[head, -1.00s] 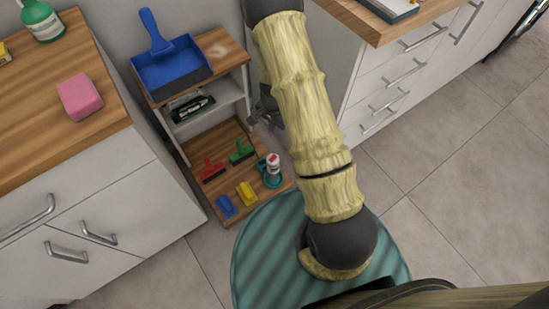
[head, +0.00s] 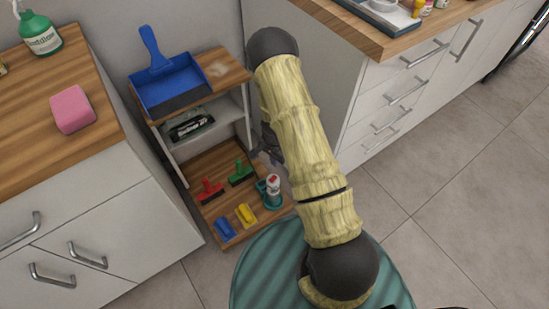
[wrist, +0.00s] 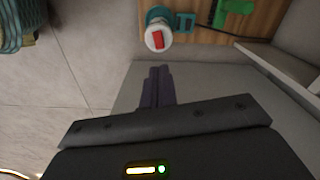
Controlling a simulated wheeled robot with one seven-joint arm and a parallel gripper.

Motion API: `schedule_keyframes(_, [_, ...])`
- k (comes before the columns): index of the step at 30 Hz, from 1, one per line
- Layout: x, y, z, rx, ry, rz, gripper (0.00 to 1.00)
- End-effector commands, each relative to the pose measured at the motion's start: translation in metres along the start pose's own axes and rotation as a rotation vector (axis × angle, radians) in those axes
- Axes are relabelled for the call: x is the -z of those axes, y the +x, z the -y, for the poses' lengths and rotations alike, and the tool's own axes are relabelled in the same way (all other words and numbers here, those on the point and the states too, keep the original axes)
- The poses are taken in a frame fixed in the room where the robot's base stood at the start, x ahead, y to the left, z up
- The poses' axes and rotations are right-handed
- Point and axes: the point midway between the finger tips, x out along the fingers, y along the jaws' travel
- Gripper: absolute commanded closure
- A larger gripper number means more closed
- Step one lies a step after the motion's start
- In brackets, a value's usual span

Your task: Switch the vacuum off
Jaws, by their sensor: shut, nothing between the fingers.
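The vacuum (head: 271,194) is a small teal and white device standing at the right front of the low wooden shelf. A red switch (head: 273,179) shows on its white top. In the wrist view the vacuum (wrist: 157,15) is at the top centre, with the red switch (wrist: 157,40) on its round white end. My gripper (head: 271,155) is partly hidden by my arm in the head view, close behind the vacuum. In the wrist view my gripper (wrist: 160,70) is shut and empty. Its tips are apart from the switch, just below it in the picture.
Red (head: 209,191), green (head: 240,173), blue (head: 225,229) and yellow (head: 246,215) tools share the low shelf (head: 203,157). A blue dustpan (head: 168,85) lies on the unit above. Cabinets stand on both sides. The tiled floor (head: 450,180) at the right is clear.

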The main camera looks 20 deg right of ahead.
Motion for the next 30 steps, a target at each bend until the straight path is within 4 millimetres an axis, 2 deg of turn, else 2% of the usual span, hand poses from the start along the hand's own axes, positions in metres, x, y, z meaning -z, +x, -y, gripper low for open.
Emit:
schedule_keyframes(1, [-0.001,0.013,-0.001,-0.001,0.0,0.002,1.0])
schedule_keyframes(9, [0.0,0.061,-0.001,-0.001,0.001,0.002,1.0])
schedule_keyframes(15, [0.0,0.087,0.0,0.0,0.0,0.001,1.0])
schedule_keyframes(30, [0.0,0.093,0.0,0.0,0.0,0.007,1.0])
